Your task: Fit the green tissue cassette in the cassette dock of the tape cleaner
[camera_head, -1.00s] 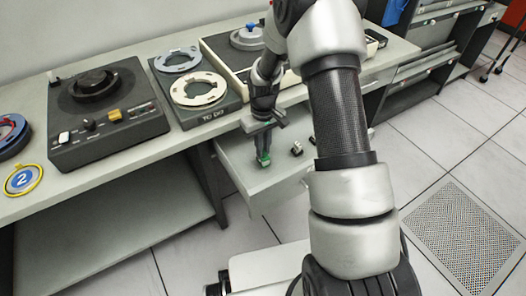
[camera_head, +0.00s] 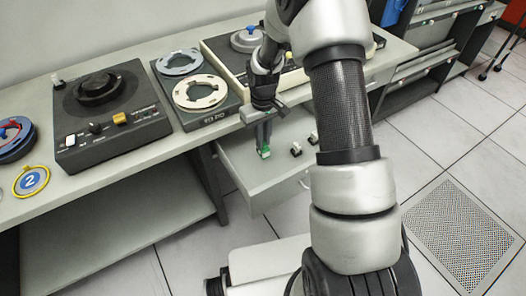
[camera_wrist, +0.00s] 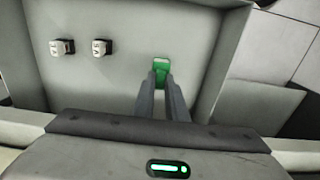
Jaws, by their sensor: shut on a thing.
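The green tissue cassette (camera_head: 264,153) is a small green block over the open drawer. It also shows in the wrist view (camera_wrist: 161,66), between the tips of my gripper (camera_wrist: 161,84). My gripper is shut on it, pointing down into the drawer; in the head view my gripper (camera_head: 264,146) hides part of it. I cannot tell whether the cassette clears the drawer floor.
The pulled-out drawer (camera_head: 240,178) holds two small grey-white pieces, one (camera_wrist: 62,48) left of the other (camera_wrist: 102,48). A two-reel unit (camera_head: 205,118) and a cream-framed machine (camera_head: 216,50) stand along the bench. A yellow-rimmed disc (camera_head: 31,181) lies at far left.

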